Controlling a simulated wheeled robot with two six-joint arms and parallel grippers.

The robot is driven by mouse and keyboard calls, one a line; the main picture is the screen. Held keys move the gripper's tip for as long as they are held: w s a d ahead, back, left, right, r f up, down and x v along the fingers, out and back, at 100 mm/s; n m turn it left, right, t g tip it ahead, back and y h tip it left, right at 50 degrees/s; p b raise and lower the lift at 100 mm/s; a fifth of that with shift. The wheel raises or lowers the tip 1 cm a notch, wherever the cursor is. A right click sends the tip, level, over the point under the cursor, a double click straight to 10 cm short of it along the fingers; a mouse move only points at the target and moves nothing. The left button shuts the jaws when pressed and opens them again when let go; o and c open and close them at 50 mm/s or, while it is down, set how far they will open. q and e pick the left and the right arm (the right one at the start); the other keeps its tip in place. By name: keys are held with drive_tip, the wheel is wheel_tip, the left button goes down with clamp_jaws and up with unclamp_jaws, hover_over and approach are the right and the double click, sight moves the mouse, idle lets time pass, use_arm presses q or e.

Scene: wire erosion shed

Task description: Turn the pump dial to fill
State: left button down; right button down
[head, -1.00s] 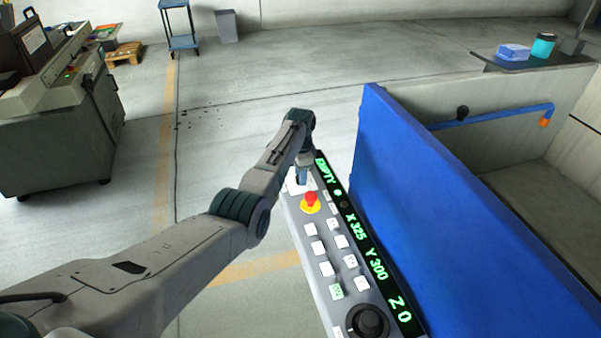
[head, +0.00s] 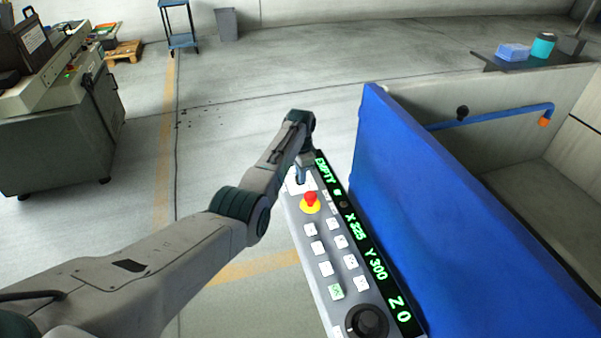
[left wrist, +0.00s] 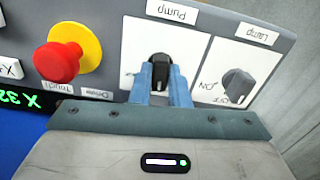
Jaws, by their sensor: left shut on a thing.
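The pump dial (left wrist: 160,66) is a black knob on a white plate under the "Pump" label in the left wrist view. My left gripper (left wrist: 166,84) has its blue fingers shut on the dial, one on each side. In the head view my left gripper (head: 301,176) is at the far end of the control panel (head: 319,244), and the dial is hidden there. The green display (head: 362,244) reads EMPTY, X 325, Y 300, Z 0. My right gripper is not in view.
A red emergency button (left wrist: 58,62) on a yellow disc sits beside the pump dial. The lamp dial (left wrist: 238,84) is on its other side. A blue tank wall (head: 430,210) stands right of the panel. Open floor lies beyond.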

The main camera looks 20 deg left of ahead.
use_arm(q)
drive_tip(key=n+p, duration=0.1)
drive_tip(key=n, duration=0.3)
drive_tip(key=shift+r, duration=0.15)
drive_tip(key=n+p, duration=0.1)
drive_tip(key=n, duration=0.4)
drive_tip(key=shift+w+n, duration=0.1)
drive_tip(key=shift+n, duration=0.2)
idle(0.3)
drive_tip(key=c, duration=1.4)
unclamp_jaws()
drive_tip(key=shift+r+p, duration=0.3)
drive_tip(key=shift+r, duration=0.05)
wheel_tip(320, 180, up, 10)
drive_tip(key=shift+b, duration=0.6)
